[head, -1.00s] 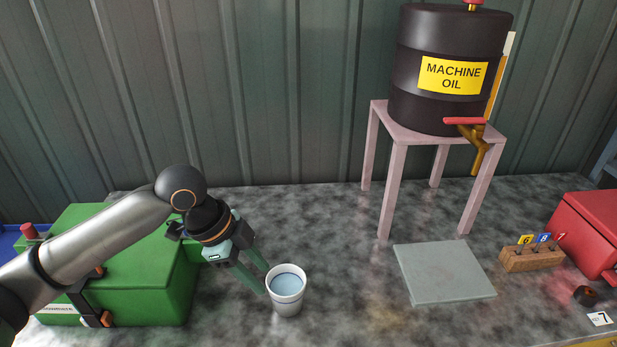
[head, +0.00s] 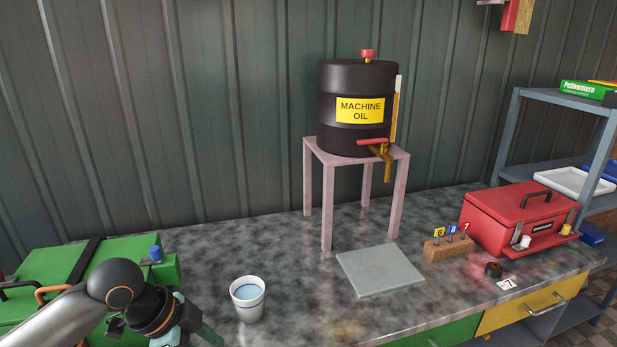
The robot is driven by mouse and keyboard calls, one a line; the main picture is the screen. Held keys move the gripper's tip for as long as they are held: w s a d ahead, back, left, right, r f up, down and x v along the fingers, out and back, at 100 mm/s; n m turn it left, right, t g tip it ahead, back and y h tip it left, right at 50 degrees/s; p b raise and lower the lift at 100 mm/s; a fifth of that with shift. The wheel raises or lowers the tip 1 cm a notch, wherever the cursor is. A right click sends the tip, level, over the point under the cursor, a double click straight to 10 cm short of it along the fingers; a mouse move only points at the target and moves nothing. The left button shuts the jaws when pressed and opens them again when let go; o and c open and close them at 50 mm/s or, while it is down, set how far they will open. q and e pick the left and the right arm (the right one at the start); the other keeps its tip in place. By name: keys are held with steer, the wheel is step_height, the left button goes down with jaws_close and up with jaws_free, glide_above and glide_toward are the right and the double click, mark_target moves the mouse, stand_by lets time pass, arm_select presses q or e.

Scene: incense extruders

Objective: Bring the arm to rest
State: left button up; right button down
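My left arm comes in at the lower left, in front of the green box. My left gripper (head: 205,340) points down at the bottom edge of the head view, left of and apart from the white cup. Its fingertips are cut off by the frame, so I cannot see whether it is open or shut. The white cup (head: 248,308) stands upright on the workbench (head: 285,250) with pale bluish contents. My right gripper is not in view.
A black machine oil drum (head: 350,135) with a tap stands on a pink stand (head: 328,205). A grey slab (head: 380,271) lies before it. A green box (head: 50,270) is left; a red toolbox (head: 510,215), a wooden block with numbered tags (head: 447,250) and a shelf (head: 525,130) are right.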

arm_select(q)
steer(key=d+f+n+t+h, duration=0.1)
steer(key=d+f+n+t, duration=0.2)
steer(key=f, duration=0.4)
steer(key=d+f+n+t+h, duration=0.1)
steer(key=d+f+n+t, duration=0.2)
steer(key=f, duration=0.4)
steer(key=s+a+f+n+t+y, duration=0.1)
steer(key=s+a+f+n+y, duration=0.3)
steer(key=s+f, duration=0.7)
steer(key=s+a+n, duration=0.2)
steer(key=n, duration=0.1)
steer(key=shift+s+a+n, duration=0.15)
steer(key=shift+s+n, duration=0.15)
steer(key=shift+s, duration=0.05)
steer(key=shift+f, duration=0.1)
